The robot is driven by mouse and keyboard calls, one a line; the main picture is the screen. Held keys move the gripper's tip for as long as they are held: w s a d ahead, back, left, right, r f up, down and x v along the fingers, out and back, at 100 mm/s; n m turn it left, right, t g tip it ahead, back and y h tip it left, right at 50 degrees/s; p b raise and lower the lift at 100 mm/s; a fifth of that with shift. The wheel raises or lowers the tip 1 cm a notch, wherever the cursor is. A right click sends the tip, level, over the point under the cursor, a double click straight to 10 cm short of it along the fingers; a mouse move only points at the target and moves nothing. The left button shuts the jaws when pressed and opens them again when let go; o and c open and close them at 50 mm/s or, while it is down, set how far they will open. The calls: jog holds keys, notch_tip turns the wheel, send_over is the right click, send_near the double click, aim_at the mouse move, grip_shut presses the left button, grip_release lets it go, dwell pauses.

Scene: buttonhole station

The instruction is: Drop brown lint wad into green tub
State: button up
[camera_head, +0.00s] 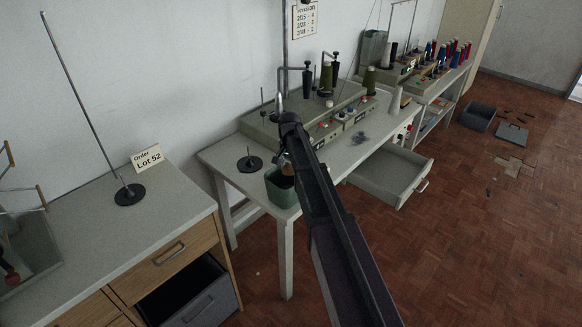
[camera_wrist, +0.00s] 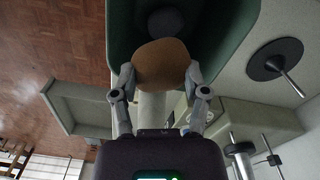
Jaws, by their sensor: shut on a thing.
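The brown lint wad (camera_wrist: 162,64) sits between the two fingertips of my gripper (camera_wrist: 160,76) in the wrist view, and the fingers are shut on it. The green tub (camera_wrist: 228,38) lies beyond the wad in that view, with its opening around and behind it. A dark grey round shape (camera_wrist: 165,20) shows inside the tub. In the head view the green tub (camera_head: 281,190) stands at the near left corner of the machine table, and my gripper (camera_head: 284,160) is over it, partly hidden by my arm. How far the wad is above the tub floor I cannot tell.
A thread stand with a black round base (camera_head: 250,163) stands left of the tub. An open drawer (camera_head: 392,173) juts out at the right. The buttonhole machine (camera_head: 340,110) stands behind.

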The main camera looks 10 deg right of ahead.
jog(key=shift+f+b, duration=0.45)
jog(key=shift+f, duration=0.3)
jog(key=o, duration=0.7)
jog(key=shift+o, duration=0.2)
jog(key=s+n, duration=0.7)
jog(key=s, duration=2.2)
jog(key=shift+d, duration=0.15)
jog(key=shift+s, duration=0.1)
